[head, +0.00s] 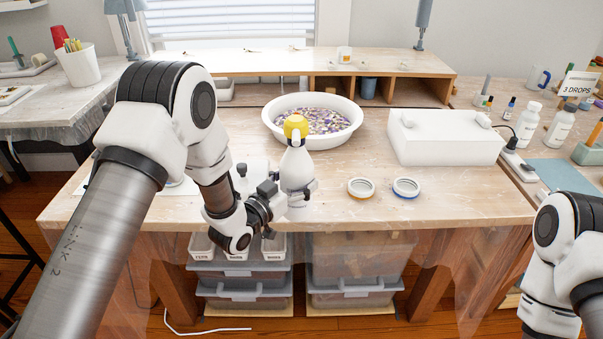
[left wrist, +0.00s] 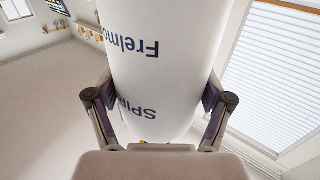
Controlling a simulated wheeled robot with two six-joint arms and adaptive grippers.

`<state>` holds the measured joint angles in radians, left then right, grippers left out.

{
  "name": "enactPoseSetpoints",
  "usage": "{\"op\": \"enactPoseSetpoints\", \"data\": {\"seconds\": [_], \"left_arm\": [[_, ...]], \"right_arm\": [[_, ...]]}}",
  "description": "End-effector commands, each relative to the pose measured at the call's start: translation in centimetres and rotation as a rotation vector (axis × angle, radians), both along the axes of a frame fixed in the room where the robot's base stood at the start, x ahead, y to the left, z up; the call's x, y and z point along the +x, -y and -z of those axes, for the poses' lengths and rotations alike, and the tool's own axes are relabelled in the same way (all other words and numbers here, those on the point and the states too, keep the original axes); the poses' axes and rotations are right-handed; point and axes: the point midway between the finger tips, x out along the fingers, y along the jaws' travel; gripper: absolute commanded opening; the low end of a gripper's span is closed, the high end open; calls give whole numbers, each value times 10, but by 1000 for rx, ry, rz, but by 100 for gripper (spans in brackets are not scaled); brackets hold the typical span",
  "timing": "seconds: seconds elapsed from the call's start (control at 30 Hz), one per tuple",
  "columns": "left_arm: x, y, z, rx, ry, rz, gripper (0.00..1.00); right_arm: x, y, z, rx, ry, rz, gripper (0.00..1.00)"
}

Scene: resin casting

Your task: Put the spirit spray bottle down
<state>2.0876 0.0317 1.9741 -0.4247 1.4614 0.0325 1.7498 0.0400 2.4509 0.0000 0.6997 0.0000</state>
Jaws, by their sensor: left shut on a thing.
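The spirit spray bottle (head: 297,168) is white with a yellow spray head. It is upright over the front part of the workbench (head: 340,215) in the head view. My left gripper (head: 300,193) is shut on its lower body. In the left wrist view the white bottle (left wrist: 160,60) with dark lettering fills the middle, with a gripper finger on each side. I cannot tell whether its base touches the bench. Of my right arm only links show at the lower right of the head view; its gripper is out of view.
A white bowl (head: 352,122) of coloured pieces stands behind the bottle. Two small round lids or rings, one orange-rimmed (head: 361,188) and one blue-rimmed (head: 405,188), lie to its right. A white box (head: 445,148) is further right. The bench's front right is clear.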

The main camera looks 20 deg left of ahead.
Motion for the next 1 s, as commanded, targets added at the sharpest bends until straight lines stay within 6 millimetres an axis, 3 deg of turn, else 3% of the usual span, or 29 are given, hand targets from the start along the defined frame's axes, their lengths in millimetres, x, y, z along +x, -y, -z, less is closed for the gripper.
{"op": "enactPoseSetpoints", "data": {"seconds": [0.23,0.57,0.8,1.0], "left_arm": [[-6,0,10,-18,-14,-62,30],[-57,-17,51,-9,-7,-363,30],[-104,-21,36,1,1,-395,30],[-106,-21,34,-2,3,-396,30]], "right_arm": [[1,0,-9,0,2,0,40],[0,0,-35,0,2,0,40],[0,0,-34,0,1,0,40],[0,0,-34,0,1,0,40]]}}
